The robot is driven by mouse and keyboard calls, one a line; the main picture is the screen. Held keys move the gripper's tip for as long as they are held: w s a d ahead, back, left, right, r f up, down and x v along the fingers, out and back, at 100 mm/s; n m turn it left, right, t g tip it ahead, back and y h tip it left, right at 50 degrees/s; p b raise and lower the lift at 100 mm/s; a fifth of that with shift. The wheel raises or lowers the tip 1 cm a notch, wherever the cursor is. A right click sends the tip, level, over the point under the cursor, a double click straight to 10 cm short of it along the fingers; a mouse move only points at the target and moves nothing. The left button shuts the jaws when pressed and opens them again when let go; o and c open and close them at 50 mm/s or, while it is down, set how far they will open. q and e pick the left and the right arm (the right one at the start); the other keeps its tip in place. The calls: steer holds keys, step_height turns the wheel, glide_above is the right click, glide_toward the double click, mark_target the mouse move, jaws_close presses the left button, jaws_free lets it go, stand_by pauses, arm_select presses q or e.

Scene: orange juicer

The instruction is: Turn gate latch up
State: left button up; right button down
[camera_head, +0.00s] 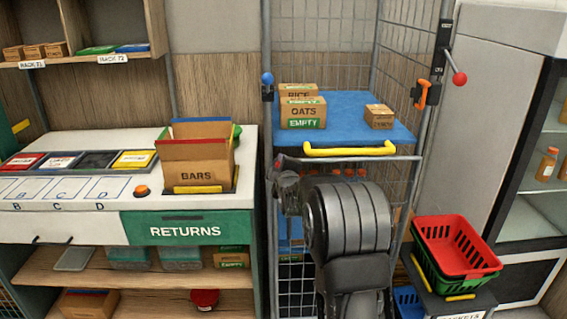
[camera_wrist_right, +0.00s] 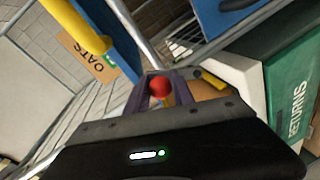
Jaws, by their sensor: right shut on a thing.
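The roll cage has a low front gate with a grey top rail (camera_head: 400,158). A red ball knob, which looks like the gate latch's handle, sits at the gate's left end; in the right wrist view the red knob (camera_wrist_right: 159,86) is between my fingertips. My right gripper (camera_head: 283,177) is at the left post of the cage, shut on this knob; the wrist view also shows the gripper (camera_wrist_right: 160,88). The latch's body is mostly hidden by the fingers, so its angle is unclear. My left gripper is not in view.
A blue shelf (camera_head: 350,112) with a yellow handle (camera_head: 349,149) carries small boxes (camera_head: 303,112) above the gate. The returns counter (camera_head: 190,228) stands close on the left. Red and green baskets (camera_head: 455,246) stand at right. An orange latch (camera_head: 422,93) is on the right post.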

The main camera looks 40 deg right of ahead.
steer(key=shift+w+a+r+n+g+h+p, duration=0.25)
steer(key=shift+w+a+n+p, duration=0.2)
steer(key=shift+n+p, duration=0.5)
steer(key=shift+w+a+r+n+g+h+p, duration=0.25)
steer(key=shift+a+n+p, duration=0.3)
steer(key=shift+n+p, duration=0.45)
steer(key=shift+w+a+r+n+g+h+p, duration=0.1)
steer(key=shift+w+a+r+n+h+p, duration=0.1)
steer(key=shift+w+a+n+p, duration=0.55)
steer(key=shift+s+d+p, duration=0.2)
steer(key=shift+s+p, duration=0.1)
steer(key=shift+p, duration=0.05)
steer(key=c, duration=1.1)
jaws_free()
steer(key=shift+f, duration=0.15)
steer(key=v, duration=0.7)
steer(key=shift+s+a+b, duration=0.2)
steer(key=shift+s+b, duration=0.1)
steer(key=shift+b, duration=0.05)
